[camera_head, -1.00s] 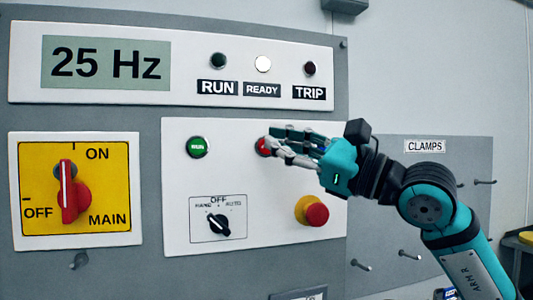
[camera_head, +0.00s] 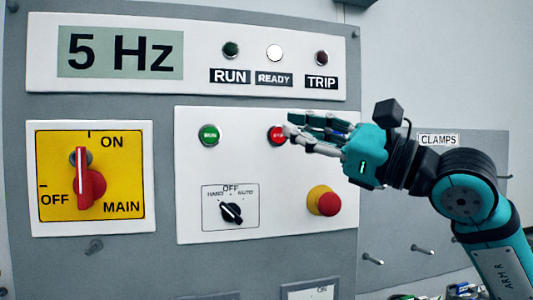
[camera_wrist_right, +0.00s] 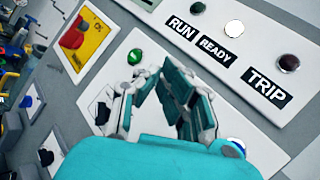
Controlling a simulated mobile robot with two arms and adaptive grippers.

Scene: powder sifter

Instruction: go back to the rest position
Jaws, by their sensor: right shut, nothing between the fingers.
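My right gripper (camera_head: 290,127) is shut and empty, with its fingertips at the right edge of the red stop button (camera_head: 276,135) in the head view. I cannot tell whether they touch it. In the right wrist view the closed fingers (camera_wrist_right: 158,75) point toward the panel, and the red button is hidden there. The white button plate (camera_head: 265,190) carries the red button, a green button (camera_head: 208,135), a black selector (camera_head: 231,212) and a red mushroom button (camera_head: 326,201) on a yellow base. My left gripper is not in view.
The display (camera_head: 120,52) reads 5 Hz, and the white READY lamp (camera_head: 274,53) is lit. The red main switch (camera_head: 88,185) points up to ON. A CLAMPS board (camera_head: 438,160) with protruding pegs is behind my right arm. Clear wall lies at the upper right.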

